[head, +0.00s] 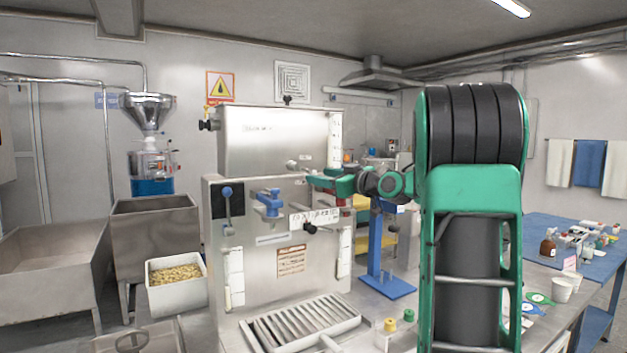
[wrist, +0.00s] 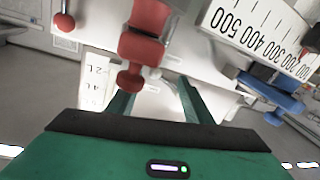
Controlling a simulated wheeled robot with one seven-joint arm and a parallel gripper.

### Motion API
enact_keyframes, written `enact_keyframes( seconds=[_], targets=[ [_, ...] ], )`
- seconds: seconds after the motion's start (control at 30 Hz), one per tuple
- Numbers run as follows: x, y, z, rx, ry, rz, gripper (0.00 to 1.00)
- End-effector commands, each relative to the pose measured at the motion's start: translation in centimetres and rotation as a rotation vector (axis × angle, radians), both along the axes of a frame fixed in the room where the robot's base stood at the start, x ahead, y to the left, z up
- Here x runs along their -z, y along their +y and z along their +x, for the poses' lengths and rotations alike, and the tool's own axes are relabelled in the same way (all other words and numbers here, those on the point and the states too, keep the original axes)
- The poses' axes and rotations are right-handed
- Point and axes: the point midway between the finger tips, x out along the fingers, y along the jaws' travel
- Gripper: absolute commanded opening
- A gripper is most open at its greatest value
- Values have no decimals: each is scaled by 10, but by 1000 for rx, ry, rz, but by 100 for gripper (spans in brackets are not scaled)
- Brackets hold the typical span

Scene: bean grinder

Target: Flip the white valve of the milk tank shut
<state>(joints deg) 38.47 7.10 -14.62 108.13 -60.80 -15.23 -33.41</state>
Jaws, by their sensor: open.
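The milk tank (head: 280,140) is a steel box on top of the steel machine. A pale valve (head: 293,165) sits at its lower front, and I take it for the white valve. My gripper (head: 314,178) is just right of and below it, reaching in from the right. In the wrist view the open fingers (wrist: 154,104) point at the machine front. A red valve (wrist: 147,38) hangs there, its rounded end close to the left finger; contact is unclear. I cannot clearly make out the white valve in the wrist view.
A blue valve (head: 270,203) and a blue-knobbed lever (head: 228,195) are on the front panel. A black-handled valve (head: 311,228) is lower down. A numbered scale (wrist: 255,35) lies right of my fingers. A blue stand (head: 376,245) stands right of the machine, beneath my arm.

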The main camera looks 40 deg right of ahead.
Motion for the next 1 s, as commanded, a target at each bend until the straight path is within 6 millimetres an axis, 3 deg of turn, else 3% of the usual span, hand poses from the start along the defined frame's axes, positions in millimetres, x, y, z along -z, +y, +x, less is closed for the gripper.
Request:
enact_keyframes(
  seconds=[0.2, 0.57, 0.77, 1.0],
  targets=[
    [0, 1, 23, 0, 1, 0, 46],
    [0, 2, 27, 1, 0, 0, 46],
    [0, 2, 27, 1, 0, 0, 3],
    [-2, 2, 27, 0, -4, -1, 0]
  ],
)
